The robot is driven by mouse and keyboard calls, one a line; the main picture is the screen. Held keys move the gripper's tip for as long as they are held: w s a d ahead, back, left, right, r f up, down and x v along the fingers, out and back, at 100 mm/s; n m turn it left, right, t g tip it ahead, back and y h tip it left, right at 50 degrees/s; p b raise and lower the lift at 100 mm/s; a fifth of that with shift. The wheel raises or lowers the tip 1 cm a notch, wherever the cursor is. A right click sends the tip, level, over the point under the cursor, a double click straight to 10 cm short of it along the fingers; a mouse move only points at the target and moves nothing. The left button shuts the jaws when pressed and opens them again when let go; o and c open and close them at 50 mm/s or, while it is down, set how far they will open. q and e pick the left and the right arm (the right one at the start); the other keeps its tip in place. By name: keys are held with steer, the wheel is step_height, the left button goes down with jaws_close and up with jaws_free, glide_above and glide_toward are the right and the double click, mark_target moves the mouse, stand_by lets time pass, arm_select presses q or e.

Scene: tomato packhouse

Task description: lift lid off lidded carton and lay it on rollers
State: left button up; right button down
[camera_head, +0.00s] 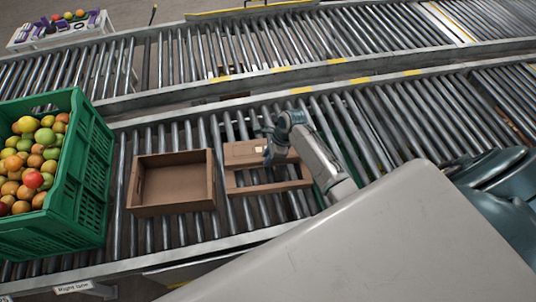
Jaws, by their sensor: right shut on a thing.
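An open brown carton (144,200) stands upright on the rollers left of the middle, with its empty inside showing. To its right is the brown cardboard lid (240,153), a flat piece with a gap through which rollers show and a small pale patch near my gripper. My right gripper (268,156) reaches in from the right and is shut on the lid; its fingertips are partly hidden. The lid is apart from the carton and low over the rollers; I cannot tell whether it touches them. My left gripper is not in view.
A green crate (92,165) full of tomatoes stands at the left on the roller lane (390,118). A second roller lane runs behind, past a metal rail with yellow marks. A white table (62,36) with small items is at the far left. Rollers right of my arm are clear.

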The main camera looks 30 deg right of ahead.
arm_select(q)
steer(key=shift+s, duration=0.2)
arm_select(e)
steer(key=c, duration=1.3)
jaws_free()
steer(key=shift+c, duration=1.4)
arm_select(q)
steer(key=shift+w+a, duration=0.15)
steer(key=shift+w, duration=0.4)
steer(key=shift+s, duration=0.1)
